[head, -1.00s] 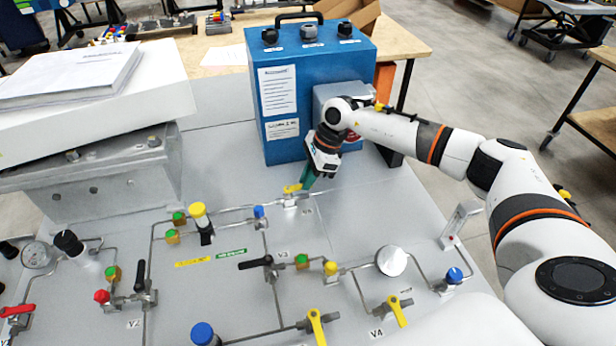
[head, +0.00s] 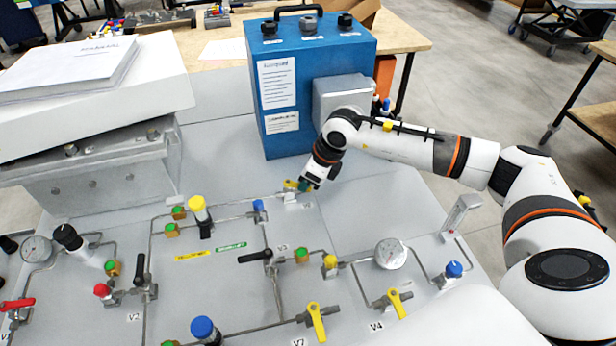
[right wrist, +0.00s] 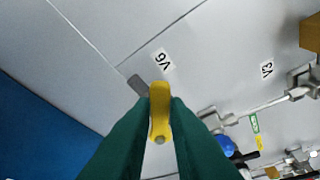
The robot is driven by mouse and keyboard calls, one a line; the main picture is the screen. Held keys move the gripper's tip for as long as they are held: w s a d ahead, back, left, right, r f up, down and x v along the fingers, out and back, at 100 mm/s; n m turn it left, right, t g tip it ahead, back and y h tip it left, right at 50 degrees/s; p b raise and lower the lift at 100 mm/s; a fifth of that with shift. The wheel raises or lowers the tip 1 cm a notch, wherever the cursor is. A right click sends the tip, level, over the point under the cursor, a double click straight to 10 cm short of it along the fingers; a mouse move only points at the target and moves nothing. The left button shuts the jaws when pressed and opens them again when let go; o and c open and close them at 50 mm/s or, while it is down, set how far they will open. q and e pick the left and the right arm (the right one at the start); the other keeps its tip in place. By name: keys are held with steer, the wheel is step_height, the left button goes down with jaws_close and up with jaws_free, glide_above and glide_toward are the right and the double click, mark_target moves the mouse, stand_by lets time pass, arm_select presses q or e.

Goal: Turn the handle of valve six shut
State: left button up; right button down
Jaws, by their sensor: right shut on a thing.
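The yellow handle of valve six (head: 290,184) is at the back of the grey panel, in front of the blue box. In the right wrist view the handle (right wrist: 159,96) stands between my green fingers, beside the V6 label (right wrist: 163,60). My right gripper (head: 304,186) reaches down to it from the right in the head view. In the right wrist view my right gripper (right wrist: 160,118) is shut on the handle, one finger on each side. Most of the valve body is hidden by the fingers and handle. My left gripper is not in view.
The blue box (head: 290,130) stands just behind the valve. A blue-capped fitting (head: 259,207) is to its left. Valve V4's yellow handle (head: 397,302) and a round gauge (head: 390,253) are nearer the front. The panel right of valve six is bare.

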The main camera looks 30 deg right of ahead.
steer(key=m, duration=0.1)
steer(key=a+m+h+b, duration=0.1)
steer(key=shift+s+a+f+m+t+b, duration=0.1)
steer(key=shift+s+f+m+t+b, duration=0.05)
steer(key=shift+s+m+t+b, duration=0.2)
steer(key=m, duration=0.1)
steer(key=a+m+h+b, duration=0.1)
steer(key=m+b, duration=0.1)
steer(key=shift+s+a+m, duration=0.15)
steer(key=shift+a+m, duration=0.1)
steer(key=shift+m, duration=0.1)
steer(key=shift+a+m+h+b, duration=0.5)
steer(key=shift+m+b, duration=0.3)
steer(key=shift+m, duration=0.3)
steer(key=shift+a+m+h+b, duration=0.4)
steer(key=shift+m+h+b, duration=0.3)
steer(key=shift+m, duration=0.4)
steer(key=shift+r, duration=0.2)
steer(key=c, duration=1.4)
jaws_free()
steer(key=v, duration=1.2)
